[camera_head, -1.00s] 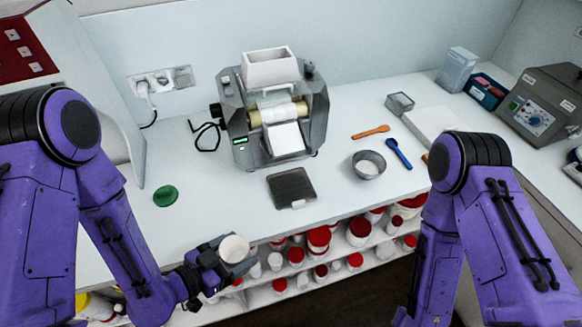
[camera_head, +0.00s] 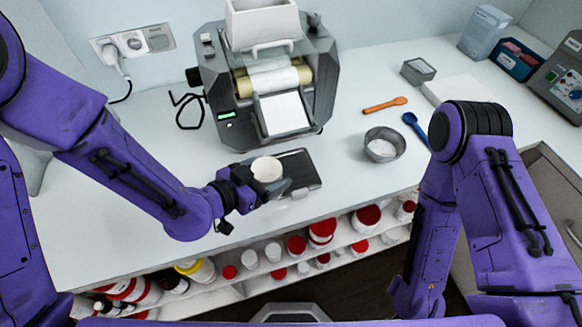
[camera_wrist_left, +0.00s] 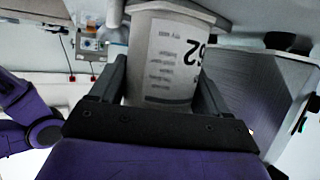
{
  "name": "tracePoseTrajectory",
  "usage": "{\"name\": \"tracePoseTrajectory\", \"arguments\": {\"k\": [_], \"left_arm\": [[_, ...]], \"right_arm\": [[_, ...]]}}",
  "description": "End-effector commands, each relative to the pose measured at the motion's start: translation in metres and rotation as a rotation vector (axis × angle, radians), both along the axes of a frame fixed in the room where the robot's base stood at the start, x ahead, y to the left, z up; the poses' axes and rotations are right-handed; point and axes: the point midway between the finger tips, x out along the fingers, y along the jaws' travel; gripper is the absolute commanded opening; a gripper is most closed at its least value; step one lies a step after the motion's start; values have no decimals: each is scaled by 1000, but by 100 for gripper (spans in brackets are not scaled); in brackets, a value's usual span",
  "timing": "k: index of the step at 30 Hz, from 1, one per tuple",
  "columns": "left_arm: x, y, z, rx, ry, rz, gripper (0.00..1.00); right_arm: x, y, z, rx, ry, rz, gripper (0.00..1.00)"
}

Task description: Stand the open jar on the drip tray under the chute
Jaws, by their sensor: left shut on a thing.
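The open jar (camera_head: 267,168) is white and round-mouthed. My left gripper (camera_head: 268,180) is shut on it and holds it upright at the left part of the dark drip tray (camera_head: 305,168). I cannot tell whether the jar touches the tray. In the left wrist view the jar (camera_wrist_left: 165,62) sits between the fingers, its label showing "62". The white chute (camera_head: 283,113) slopes down at the front of the grey mill (camera_head: 322,85), behind the tray and jar. My right gripper is out of view.
A metal bowl (camera_head: 383,144) with white contents stands right of the tray, near an orange spatula (camera_head: 385,105) and a blue spoon (camera_head: 413,127). Shelves of red-lidded jars (camera_head: 322,230) lie below the counter's front edge. A black cord (camera_head: 189,108) lies left of the mill.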

Motion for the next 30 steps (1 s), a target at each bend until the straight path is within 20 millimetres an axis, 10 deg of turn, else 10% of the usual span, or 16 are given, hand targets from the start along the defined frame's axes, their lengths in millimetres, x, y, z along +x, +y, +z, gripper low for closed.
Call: {"name": "tracePoseTrajectory", "arguments": {"k": [14, 29, 30], "left_arm": [[53, -53, 5, -1, 2, 1, 47], [52, -52, -19, 0, 3, 1, 47], [52, -52, -19, 0, 3, 1, 79]], "right_arm": [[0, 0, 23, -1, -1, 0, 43], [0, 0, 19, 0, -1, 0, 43], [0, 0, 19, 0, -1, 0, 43]]}}
